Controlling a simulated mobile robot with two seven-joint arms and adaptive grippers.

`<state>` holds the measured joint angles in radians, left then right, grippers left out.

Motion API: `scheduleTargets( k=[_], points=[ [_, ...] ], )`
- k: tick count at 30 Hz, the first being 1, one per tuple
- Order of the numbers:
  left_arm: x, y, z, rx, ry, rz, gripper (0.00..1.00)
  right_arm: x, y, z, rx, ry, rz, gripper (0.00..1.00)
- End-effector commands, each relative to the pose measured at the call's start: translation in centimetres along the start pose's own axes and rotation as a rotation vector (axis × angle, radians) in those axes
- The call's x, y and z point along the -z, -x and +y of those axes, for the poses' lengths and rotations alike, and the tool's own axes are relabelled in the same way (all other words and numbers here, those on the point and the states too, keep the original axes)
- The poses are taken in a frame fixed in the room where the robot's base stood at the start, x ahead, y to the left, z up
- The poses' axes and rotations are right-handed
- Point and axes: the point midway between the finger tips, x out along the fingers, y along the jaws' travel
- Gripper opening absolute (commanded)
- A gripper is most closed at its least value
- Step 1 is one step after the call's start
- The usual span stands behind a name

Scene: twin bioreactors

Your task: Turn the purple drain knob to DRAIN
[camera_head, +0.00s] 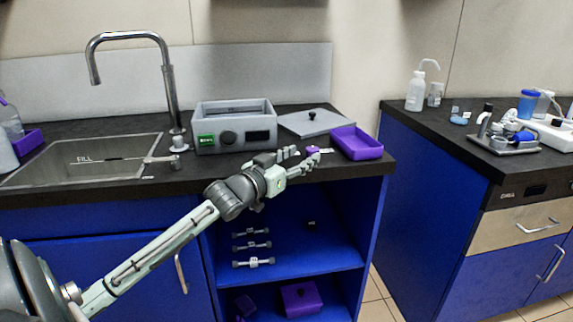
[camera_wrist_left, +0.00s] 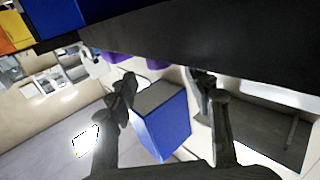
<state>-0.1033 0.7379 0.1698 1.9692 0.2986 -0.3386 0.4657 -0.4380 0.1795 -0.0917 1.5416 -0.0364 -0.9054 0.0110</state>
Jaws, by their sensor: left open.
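The purple drain knob (camera_head: 313,149) is a small purple piece near the front edge of the dark counter, beside a small white label. My left gripper (camera_head: 302,159) is open at the counter's front edge, its fingers reaching close to the knob and partly covering it. Whether they touch it I cannot tell. In the left wrist view, the two fingers of this gripper (camera_wrist_left: 163,78) are spread with nothing between them. Purple shapes show there beyond the dark counter edge (camera_wrist_left: 200,48), but I cannot tell which is the knob. My right gripper is not in view.
A purple tray (camera_head: 357,143) stands right of the knob. Behind are a grey box with controls (camera_head: 235,128) and a grey lid (camera_head: 315,122). The sink (camera_head: 80,160) and its tap (camera_head: 168,80) are left. Open blue shelves (camera_head: 335,235) lie below the counter.

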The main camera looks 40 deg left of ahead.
Motion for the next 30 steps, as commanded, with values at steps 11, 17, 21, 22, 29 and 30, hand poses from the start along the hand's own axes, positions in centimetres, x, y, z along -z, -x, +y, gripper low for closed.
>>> scheduleTargets(
  k=[11, 17, 21, 22, 29, 30],
  points=[
    [-0.1, 5.7, 0.0, 0.0, 0.001, -0.002, 0.51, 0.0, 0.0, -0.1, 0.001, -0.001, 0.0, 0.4],
    [0.0, 6.2, 0.0, 0.0, 0.001, 0.0, 0.51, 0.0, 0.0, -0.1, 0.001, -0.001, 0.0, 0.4],
    [0.0, 6.2, 0.0, 0.0, 0.0, 0.0, 0.51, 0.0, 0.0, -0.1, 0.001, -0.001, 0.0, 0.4],
    [0.0, 6.2, 0.0, 0.0, 0.0, 0.0, 0.51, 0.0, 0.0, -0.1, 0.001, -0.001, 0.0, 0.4],
    [-0.3, 6.1, 0.1, 0.002, 0.003, -0.004, 0.51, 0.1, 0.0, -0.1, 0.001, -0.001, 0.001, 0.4],
    [-0.4, 6.0, 0.1, 0.003, 0.004, -0.006, 0.51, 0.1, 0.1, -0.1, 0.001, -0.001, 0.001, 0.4]
  ],
)
